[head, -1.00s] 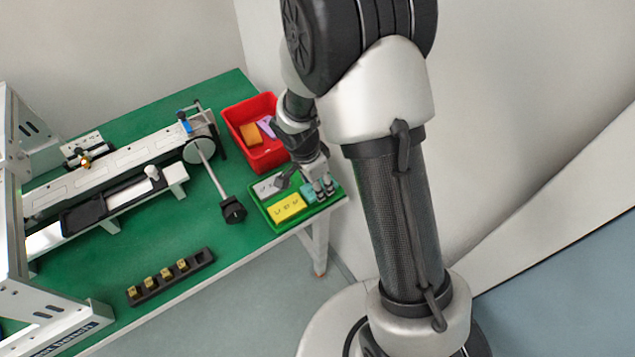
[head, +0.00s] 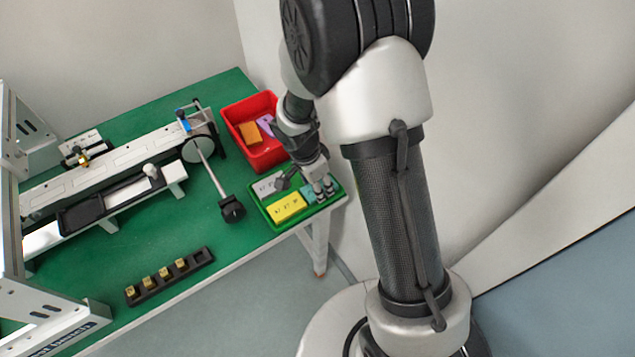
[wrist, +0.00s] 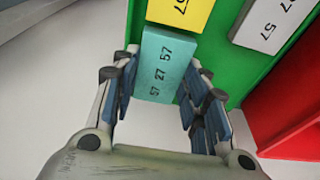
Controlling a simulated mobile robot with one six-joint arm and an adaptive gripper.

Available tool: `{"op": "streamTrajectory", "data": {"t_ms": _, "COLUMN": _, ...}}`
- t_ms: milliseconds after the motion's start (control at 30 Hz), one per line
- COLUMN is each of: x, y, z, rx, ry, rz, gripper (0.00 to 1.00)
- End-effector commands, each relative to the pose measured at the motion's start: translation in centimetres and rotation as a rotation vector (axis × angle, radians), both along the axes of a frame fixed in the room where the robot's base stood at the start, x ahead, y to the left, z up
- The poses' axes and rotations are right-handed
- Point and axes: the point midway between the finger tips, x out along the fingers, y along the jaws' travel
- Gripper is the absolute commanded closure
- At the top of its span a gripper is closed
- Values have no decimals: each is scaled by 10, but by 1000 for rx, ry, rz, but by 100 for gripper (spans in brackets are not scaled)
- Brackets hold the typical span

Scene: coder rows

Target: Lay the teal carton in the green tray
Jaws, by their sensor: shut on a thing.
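The teal carton (wrist: 161,65), printed "57 27 57", sits between the two fingers of my gripper (wrist: 160,92) in the wrist view. My gripper is shut on it. In the head view my gripper (head: 322,188) is at the right end of the green tray (head: 268,217), and a bit of the teal carton (head: 308,194) shows beside the fingers. The carton is over or in the tray; whether it touches the tray floor I cannot tell. The tray also holds a yellow carton (head: 288,208) and a grey-white carton (head: 267,186).
A red bin (head: 265,160) with an orange and a purple item stands behind the tray. A black rack (head: 170,277) with several small yellow blocks lies at the front left. A rail-like machine (head: 110,175) fills the left of the green table.

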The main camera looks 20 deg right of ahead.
Motion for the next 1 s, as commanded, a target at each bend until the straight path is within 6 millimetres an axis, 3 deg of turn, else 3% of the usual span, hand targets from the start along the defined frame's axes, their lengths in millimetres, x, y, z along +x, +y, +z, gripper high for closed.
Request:
{"op": "streamTrajectory", "data": {"t_ms": 100, "x": 0, "y": 0, "z": 0, "rx": 0, "ry": 0, "rz": 0, "gripper": 73}}
{"op": "streamTrajectory", "data": {"t_ms": 133, "x": 0, "y": 0, "z": 0, "rx": 0, "ry": 0, "rz": 0, "gripper": 58}}
{"op": "streamTrajectory", "data": {"t_ms": 467, "x": 0, "y": 0, "z": 0, "rx": 0, "ry": 0, "rz": 0, "gripper": 36}}
{"op": "streamTrajectory", "data": {"t_ms": 833, "x": 0, "y": 0, "z": 3, "rx": 0, "ry": -1, "rz": -1, "gripper": 36}}
{"op": "streamTrajectory", "data": {"t_ms": 1000, "x": 0, "y": 5, "z": 24, "rx": 0, "ry": -6, "rz": 0, "gripper": 36}}
